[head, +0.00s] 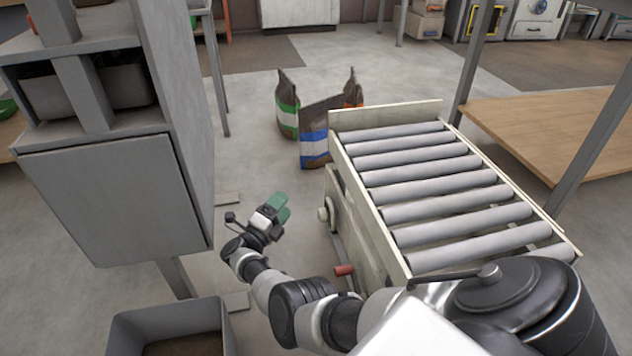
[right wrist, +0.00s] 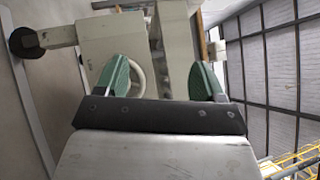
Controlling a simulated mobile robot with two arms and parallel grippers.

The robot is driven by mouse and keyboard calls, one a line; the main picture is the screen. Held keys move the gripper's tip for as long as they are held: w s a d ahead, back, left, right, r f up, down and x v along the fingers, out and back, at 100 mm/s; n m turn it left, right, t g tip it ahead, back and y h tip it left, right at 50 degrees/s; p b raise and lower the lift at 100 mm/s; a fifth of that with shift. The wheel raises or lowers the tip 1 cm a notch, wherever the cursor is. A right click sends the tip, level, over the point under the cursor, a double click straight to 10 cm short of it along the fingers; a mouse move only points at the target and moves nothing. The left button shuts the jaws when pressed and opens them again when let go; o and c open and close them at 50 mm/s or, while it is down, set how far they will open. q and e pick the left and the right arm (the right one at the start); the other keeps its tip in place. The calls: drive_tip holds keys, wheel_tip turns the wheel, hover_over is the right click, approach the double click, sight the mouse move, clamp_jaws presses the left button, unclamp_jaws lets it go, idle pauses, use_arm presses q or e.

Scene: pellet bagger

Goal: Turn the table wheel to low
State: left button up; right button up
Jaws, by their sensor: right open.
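The roller table (head: 389,237) stands right of centre in the head view, with grey rollers in a cream frame. Its wheel (head: 328,209) is small and pale, on the table's left side. In the right wrist view the wheel's pale ring (right wrist: 138,78) shows beyond the fingers, partly hidden by the left one. My right gripper (head: 279,207) has green fingers and is open and empty, left of the wheel and apart from it. It also shows in the right wrist view (right wrist: 160,78). The wheel's setting cannot be read. My left gripper is not in view.
A red-ended lever (head: 344,270) sticks out low on the table's left side. A grey cabinet (head: 120,195) stands at left, with a grey bin (head: 125,335) below. Several bags, one with a blue band (head: 314,140), stand behind the table.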

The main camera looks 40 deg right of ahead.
drive_tip(key=s+a+r+n+t+y+p, duration=0.1)
drive_tip(key=s+a+n+y+p, duration=0.3)
drive_tip(key=s+n+p, duration=0.5)
drive_tip(key=s+a+n+t+y+p, duration=0.1)
drive_tip(key=s+a+n+y+p, duration=0.4)
drive_tip(key=p, duration=1.2)
drive_tip(key=s+a+r+n+t+y+p, duration=0.1)
drive_tip(key=s+a+n+y+p, duration=0.3)
drive_tip(key=s+n+y+p, duration=0.6)
drive_tip(key=shift+s+a+r+n+t+y+p, duration=0.35)
drive_tip(key=shift+s+n+p, duration=1.45)
drive_tip(key=shift+n, duration=1.8)
drive_tip(key=shift+s+b, duration=0.35)
drive_tip(key=shift+b, duration=0.05)
